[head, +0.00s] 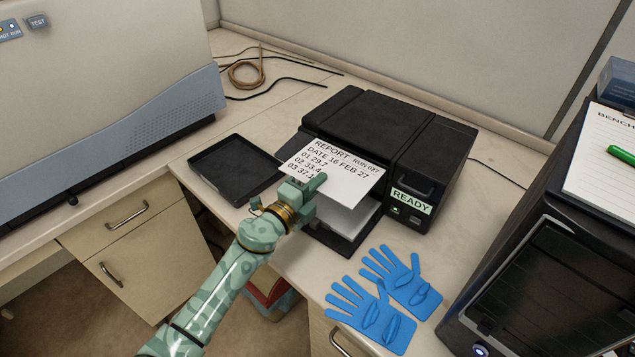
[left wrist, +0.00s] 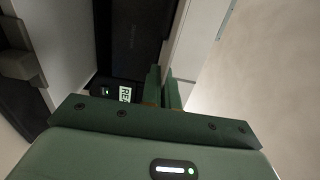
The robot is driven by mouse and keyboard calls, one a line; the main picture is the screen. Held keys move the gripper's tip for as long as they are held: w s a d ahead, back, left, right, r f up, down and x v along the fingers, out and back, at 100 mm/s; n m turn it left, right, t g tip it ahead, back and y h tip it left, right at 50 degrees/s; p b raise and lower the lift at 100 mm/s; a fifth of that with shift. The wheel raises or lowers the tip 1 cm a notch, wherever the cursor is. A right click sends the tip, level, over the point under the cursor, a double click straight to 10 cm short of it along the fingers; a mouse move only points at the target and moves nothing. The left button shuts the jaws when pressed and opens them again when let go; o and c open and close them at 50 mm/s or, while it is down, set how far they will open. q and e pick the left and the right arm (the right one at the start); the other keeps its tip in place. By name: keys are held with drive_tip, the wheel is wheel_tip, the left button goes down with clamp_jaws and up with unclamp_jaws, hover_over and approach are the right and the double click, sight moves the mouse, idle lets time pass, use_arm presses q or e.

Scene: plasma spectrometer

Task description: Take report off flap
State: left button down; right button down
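The report (head: 335,168), a white sheet with printed lines, lies on top of the black printer's front flap. Its lower left corner is hidden by my left gripper (head: 305,190). In the left wrist view the gripper's green fingers (left wrist: 164,90) are close together at the edge of the white sheet (left wrist: 188,45), and they look shut on it. The printer (head: 385,135) shows a READY label (head: 411,201), which also appears in the left wrist view (left wrist: 125,93). A stack of blank paper (head: 345,217) sits in the lower tray. My right gripper is not in view.
An empty black tray (head: 236,168) lies left of the printer. Blue gloves (head: 375,305) lie at the front of the bench. A dark computer tower (head: 545,285) with a notepad (head: 605,160) on top stands at right. A large grey instrument (head: 110,90) stands at left.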

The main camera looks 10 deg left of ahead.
use_arm(q)
drive_tip(key=s+a+r+p, duration=0.4)
drive_tip(key=s+r+p, duration=0.2)
drive_tip(key=s+p, duration=0.1)
drive_tip(key=shift+v, duration=0.9)
drive_tip(key=shift+s+f, duration=0.1)
